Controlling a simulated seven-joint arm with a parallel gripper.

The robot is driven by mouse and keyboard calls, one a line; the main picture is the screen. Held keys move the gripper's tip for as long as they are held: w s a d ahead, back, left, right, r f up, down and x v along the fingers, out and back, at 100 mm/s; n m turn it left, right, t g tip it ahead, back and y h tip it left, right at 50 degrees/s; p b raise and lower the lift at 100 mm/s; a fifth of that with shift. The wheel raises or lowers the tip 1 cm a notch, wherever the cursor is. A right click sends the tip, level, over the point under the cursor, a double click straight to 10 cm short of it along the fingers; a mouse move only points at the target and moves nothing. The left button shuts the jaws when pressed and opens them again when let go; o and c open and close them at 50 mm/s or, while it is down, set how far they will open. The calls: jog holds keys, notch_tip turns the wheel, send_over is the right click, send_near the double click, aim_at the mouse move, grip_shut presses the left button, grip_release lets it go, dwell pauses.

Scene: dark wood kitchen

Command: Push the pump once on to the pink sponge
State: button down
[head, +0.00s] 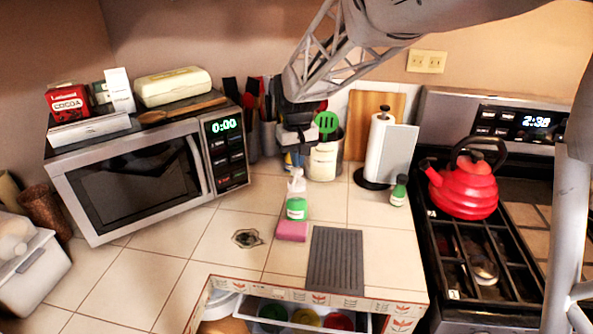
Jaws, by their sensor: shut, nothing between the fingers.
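A green soap bottle with a white pump top (296,207) stands upright on the tiled counter, left of centre in the head view. The pink sponge (291,232) lies flat just in front of the bottle's base; I cannot tell whether they touch. My gripper (296,155) points down above the pump. It is shut and empty. A gap seems to show between the fingertips and the pump head, but the fingertips are small and blend with the items behind them.
A grey ribbed mat (335,260) lies right of the sponge. A utensil crock (324,160), a paper towel holder (385,150) and a small green bottle (399,190) stand behind and to the right. A microwave (140,175) is left; a red kettle (463,190) sits on the stove. An open drawer (300,318) is in front.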

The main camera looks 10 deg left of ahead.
jog(key=shift+f, duration=1.3)
dwell(0.5)
jog(key=shift+r, duration=4.05)
